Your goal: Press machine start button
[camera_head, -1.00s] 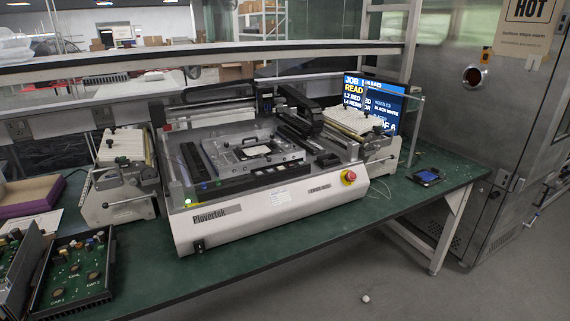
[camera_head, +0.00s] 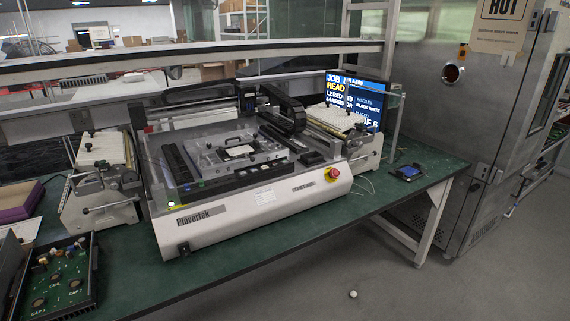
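The machine (camera_head: 250,190), a white and grey pick-and-place unit marked Plovertek, stands on the green bench. A lit green-white button (camera_head: 171,204) sits at the front left corner of the machine. A red knob on a yellow base (camera_head: 332,174) is at its front right. Small dark controls (camera_head: 230,182) run along the front edge of the bed; their labels are too small to read. Neither of my grippers is in view.
A blue screen (camera_head: 356,98) showing job text stands behind the machine. Feeder units flank it at left (camera_head: 100,180) and right (camera_head: 345,130). The floor in front of the bench is mostly clear, with a small white ball (camera_head: 353,294).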

